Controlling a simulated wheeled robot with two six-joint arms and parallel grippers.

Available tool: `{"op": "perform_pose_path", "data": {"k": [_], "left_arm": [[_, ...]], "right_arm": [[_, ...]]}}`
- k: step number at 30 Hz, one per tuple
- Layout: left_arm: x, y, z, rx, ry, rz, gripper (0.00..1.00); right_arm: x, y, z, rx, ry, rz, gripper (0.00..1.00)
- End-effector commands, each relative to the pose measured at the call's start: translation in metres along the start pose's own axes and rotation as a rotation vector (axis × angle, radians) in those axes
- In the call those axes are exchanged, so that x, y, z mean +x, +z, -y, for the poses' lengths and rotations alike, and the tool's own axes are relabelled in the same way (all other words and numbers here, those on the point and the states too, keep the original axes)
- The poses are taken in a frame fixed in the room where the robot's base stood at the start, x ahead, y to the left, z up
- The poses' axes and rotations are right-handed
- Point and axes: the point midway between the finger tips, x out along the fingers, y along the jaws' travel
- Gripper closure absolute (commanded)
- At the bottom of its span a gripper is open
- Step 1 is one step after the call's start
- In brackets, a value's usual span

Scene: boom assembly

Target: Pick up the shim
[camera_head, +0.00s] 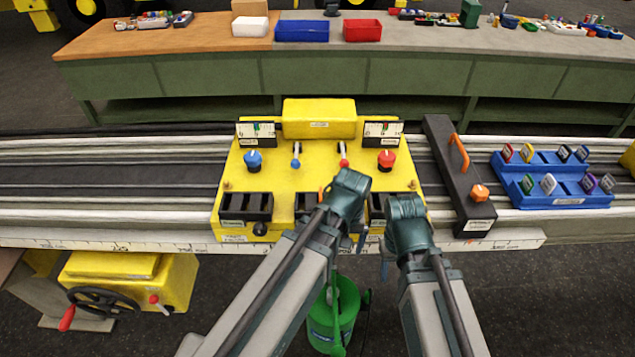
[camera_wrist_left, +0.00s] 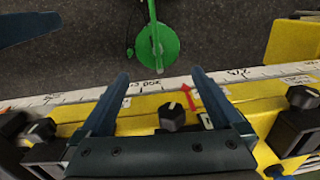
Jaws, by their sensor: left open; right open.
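No piece can be clearly identified as the shim. Small coloured-topped pieces (camera_head: 548,184) stand in two rows in a blue rack (camera_head: 570,203) on the right of the rail, apart from both grippers. My left gripper (camera_head: 348,232) is over the front edge of the yellow console (camera_head: 290,180), its fingers mostly hidden by its own wrist. In the left wrist view it is open (camera_wrist_left: 160,82), with a black knob (camera_wrist_left: 172,117) and a red pointer (camera_wrist_left: 190,93) showing between or beyond the fingers. My right gripper (camera_head: 400,255) is open at the console's front right corner.
A black block with an orange handle (camera_head: 446,165) lies across the rail between console and rack. A green bucket (camera_head: 334,318) stands on the floor below; it also shows in the left wrist view (camera_wrist_left: 157,48). A bench with bins (camera_head: 302,31) is behind. A handwheel (camera_head: 103,300) is front left.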

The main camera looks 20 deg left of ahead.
Motion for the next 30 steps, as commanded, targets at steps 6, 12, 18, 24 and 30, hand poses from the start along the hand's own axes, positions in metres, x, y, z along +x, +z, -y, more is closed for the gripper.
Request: {"op": "perform_pose_path", "data": {"k": [6,12,18,24,30], "left_arm": [[-0.097,-0.051,0.024,-0.609,0.064,0.024,0.00],[-0.156,-0.088,0.049,-1.112,0.109,0.064,0.00],[-0.191,-0.111,0.069,-1.453,0.138,0.103,0.00],[-0.199,-0.119,0.076,-1.587,0.147,0.122,0.00],[-0.196,-0.119,0.076,-1.598,0.148,0.123,0.00]], "right_arm": [[-0.097,0.006,-0.009,0.003,-0.001,0.001,0.50],[-0.156,0.009,-0.015,0.005,-0.002,0.001,0.50],[-0.190,0.011,-0.018,0.006,-0.002,0.001,0.50],[-0.199,0.012,-0.018,0.007,-0.002,0.001,0.50],[-0.195,0.012,-0.018,0.007,-0.002,0.001,0.50]]}}
